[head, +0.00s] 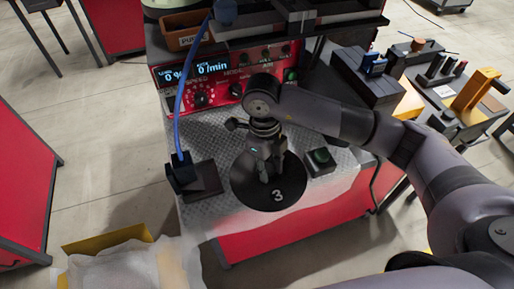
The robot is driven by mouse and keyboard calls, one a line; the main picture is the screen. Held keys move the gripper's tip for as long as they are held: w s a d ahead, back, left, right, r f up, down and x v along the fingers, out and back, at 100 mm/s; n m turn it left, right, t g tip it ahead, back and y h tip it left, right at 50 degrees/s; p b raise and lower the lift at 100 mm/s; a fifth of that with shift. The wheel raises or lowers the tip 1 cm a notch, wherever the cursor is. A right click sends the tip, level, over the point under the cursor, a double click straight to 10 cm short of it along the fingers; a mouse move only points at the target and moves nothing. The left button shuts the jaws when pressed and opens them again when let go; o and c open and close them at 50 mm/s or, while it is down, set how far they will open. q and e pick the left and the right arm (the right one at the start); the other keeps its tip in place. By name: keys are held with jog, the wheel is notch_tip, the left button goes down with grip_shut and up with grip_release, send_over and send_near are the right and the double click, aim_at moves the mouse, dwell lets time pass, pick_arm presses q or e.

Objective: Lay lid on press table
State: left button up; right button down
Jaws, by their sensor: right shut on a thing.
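The lid is a round black disc with a white 3 (287,198), in the middle of the head view. My right gripper (267,174) reaches down over its middle and is shut on it; the fingers hide the grip point. The lid is over the grey patterned metal tabletop (220,148), close to its front edge. I cannot tell whether it touches the top or hangs just above it. I take this metal top as the press table. My left gripper is not in view.
A black box with a green button (320,158) stands close right of the lid. A black block (194,181) with a blue cable stands to its left. A red control panel (215,78) is behind. Translucent sheeting (215,222) hangs over the front edge. Another bench (448,92) is right.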

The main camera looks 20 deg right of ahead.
jog(key=w+p, duration=0.1)
jog(key=w, duration=0.7)
jog(key=shift+a+r, duration=0.1)
jog(key=shift+a, duration=0.05)
jog(key=shift+f+p, duration=0.2)
jog(key=shift+p, duration=0.15)
notch_tip(320, 180, down, 3)
jog(key=shift+r+p, duration=0.15)
jog(key=shift+p, duration=0.3)
jog(key=shift+w+f, duration=0.1)
jog(key=shift+f, duration=0.15)
jog(key=shift+f, duration=0.1)
jog(key=c, duration=1.3)
grip_release()
